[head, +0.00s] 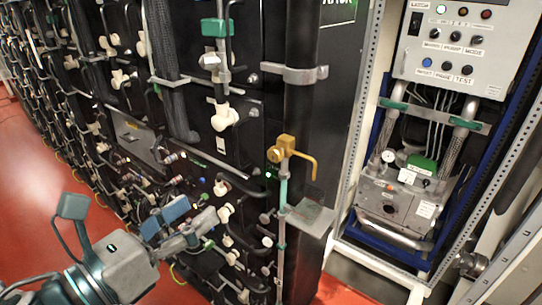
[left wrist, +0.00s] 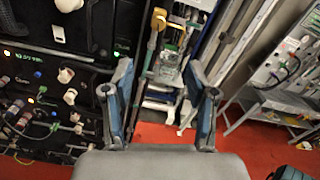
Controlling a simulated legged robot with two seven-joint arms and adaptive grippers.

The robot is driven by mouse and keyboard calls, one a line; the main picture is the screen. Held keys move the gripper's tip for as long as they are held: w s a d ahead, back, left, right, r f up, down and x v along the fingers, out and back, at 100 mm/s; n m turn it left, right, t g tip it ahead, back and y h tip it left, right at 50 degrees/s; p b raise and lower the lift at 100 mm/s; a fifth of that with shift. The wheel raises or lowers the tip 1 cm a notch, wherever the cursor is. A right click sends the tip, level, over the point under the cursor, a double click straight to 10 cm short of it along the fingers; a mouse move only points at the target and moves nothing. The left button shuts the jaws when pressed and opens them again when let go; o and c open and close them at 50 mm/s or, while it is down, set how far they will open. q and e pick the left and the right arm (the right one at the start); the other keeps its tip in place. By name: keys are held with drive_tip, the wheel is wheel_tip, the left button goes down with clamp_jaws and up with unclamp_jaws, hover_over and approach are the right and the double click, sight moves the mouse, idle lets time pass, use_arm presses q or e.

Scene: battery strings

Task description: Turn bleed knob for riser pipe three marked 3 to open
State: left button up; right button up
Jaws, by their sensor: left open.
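No mark 3 can be read in either view, so I cannot tell which knob is the bleed knob for riser pipe three. White knobs (head: 224,117) sit on the black battery fronts, and one shows in the left wrist view (left wrist: 66,75). A brass valve with a yellow lever (head: 285,149) sits on a thin upright pipe (head: 283,192); its top shows in the left wrist view (left wrist: 158,18). My left gripper (head: 180,217) is in front of the lower battery fronts. In the left wrist view its blue-padded fingers (left wrist: 161,100) stand apart with nothing between. My right gripper is not in view.
A grey control panel (head: 455,45) with buttons hangs at the upper right, above a grey box with a gauge (head: 395,205). A metal bracket (head: 310,217) juts out right of the pipe. Red floor (head: 50,180) is clear at the left.

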use_arm(q)
wheel_tip(320, 180, up, 9)
idle(0.3)
